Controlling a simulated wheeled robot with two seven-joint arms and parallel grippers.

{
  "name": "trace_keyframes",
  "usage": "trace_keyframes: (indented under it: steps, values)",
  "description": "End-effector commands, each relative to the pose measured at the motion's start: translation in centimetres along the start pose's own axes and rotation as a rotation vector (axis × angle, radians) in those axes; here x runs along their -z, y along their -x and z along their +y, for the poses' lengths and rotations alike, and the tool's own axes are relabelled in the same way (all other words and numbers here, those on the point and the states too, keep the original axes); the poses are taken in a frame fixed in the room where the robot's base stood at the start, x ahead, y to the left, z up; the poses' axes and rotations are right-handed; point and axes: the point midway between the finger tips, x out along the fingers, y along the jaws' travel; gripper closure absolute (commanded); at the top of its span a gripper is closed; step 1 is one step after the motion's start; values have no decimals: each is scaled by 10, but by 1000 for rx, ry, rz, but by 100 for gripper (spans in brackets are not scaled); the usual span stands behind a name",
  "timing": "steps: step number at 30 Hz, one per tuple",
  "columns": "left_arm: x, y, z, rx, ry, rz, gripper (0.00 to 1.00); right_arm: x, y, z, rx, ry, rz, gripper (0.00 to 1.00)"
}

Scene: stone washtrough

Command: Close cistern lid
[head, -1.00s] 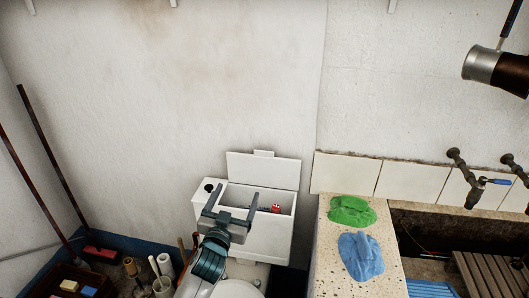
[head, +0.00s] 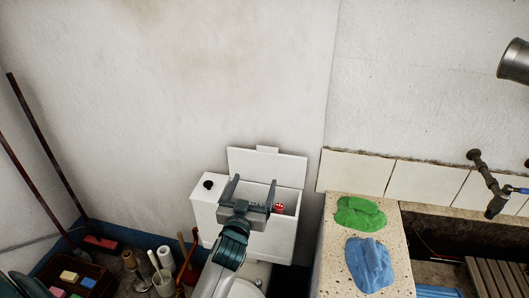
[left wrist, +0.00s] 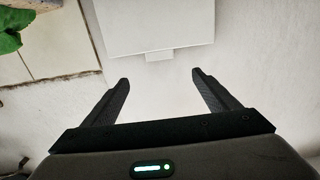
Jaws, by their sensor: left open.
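The white cistern (head: 207,217) stands against the back wall with its top open. Its white lid (head: 290,170) is raised and leans back near the wall, with a small tab on its upper edge. My left gripper (head: 252,181) is open and empty, over the cistern opening and in front of the lid. In the left wrist view, the lid (left wrist: 160,25) and its tab show ahead of the open fingers (left wrist: 162,82), with nothing between them. A red part (head: 279,208) shows inside the cistern. My right gripper is not in view.
A speckled counter (head: 335,260) with a green cloth (head: 360,213) and a blue cloth (head: 370,262) stands right of the cistern. A trough with a tap (head: 492,190) lies beyond. Poles, a crate (head: 95,290) and several rolls and tools are at left.

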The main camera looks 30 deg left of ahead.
Motion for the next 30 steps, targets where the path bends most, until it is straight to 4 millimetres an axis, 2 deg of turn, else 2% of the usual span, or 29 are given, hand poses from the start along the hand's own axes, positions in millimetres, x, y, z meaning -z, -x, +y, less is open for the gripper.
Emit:
trace_keyframes:
  steps: [6,9,21,30]
  values:
    - [2,-17,0,1,-2,0,19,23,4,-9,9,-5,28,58]
    - [3,-31,0,1,-1,1,19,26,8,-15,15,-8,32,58]
    - [3,-99,0,1,0,0,19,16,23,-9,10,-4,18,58]
    - [3,-144,0,0,0,1,19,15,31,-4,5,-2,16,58]
